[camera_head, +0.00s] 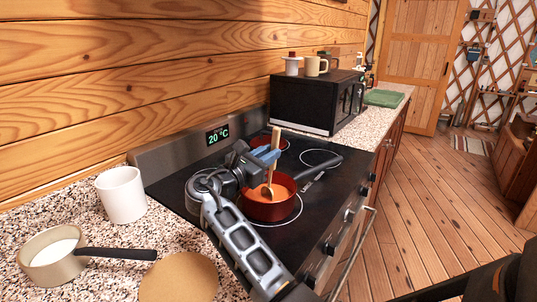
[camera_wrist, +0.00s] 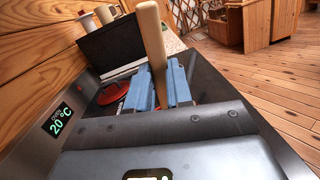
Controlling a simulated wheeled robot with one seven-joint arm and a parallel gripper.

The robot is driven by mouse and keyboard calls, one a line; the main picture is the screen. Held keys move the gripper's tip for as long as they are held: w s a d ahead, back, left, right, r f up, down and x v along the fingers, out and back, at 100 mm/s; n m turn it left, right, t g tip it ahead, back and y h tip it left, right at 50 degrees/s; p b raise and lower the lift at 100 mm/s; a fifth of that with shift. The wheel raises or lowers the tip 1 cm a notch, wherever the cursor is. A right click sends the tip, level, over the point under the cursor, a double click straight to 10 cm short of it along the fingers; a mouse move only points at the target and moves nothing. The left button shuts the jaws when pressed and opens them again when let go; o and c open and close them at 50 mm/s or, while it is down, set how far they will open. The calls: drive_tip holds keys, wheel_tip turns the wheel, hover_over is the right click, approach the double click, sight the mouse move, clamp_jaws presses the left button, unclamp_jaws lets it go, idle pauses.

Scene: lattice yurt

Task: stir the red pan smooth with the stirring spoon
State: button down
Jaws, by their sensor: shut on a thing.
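The red pan (camera_head: 283,205) stands on a front part of the black cooktop, with orange content inside and a dark handle pointing to the back right. The wooden stirring spoon (camera_head: 275,141) is upright, its lower end in the orange content. My gripper (camera_head: 268,156) is above the pan, its blue fingers shut on the spoon's shaft. In the wrist view the spoon (camera_wrist: 152,50) rises between the blue fingers of my gripper (camera_wrist: 160,85). The pan is mostly hidden there by my gripper.
A white cup (camera_head: 121,195), a beige saucepan (camera_head: 40,262) with white content and a round board (camera_head: 180,279) are on the left counter.

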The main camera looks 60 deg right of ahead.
drive_tip(key=shift+r, duration=0.1)
wheel_tip(320, 180, up, 8)
drive_tip(key=s, duration=0.1)
drive_tip(key=shift+s+a+f, duration=0.15)
drive_tip(key=shift+a+f, duration=0.05)
drive_tip(key=shift+a, duration=0.25)
idle(0.3)
idle(0.4)
drive_tip(key=shift+r, duration=2.5)
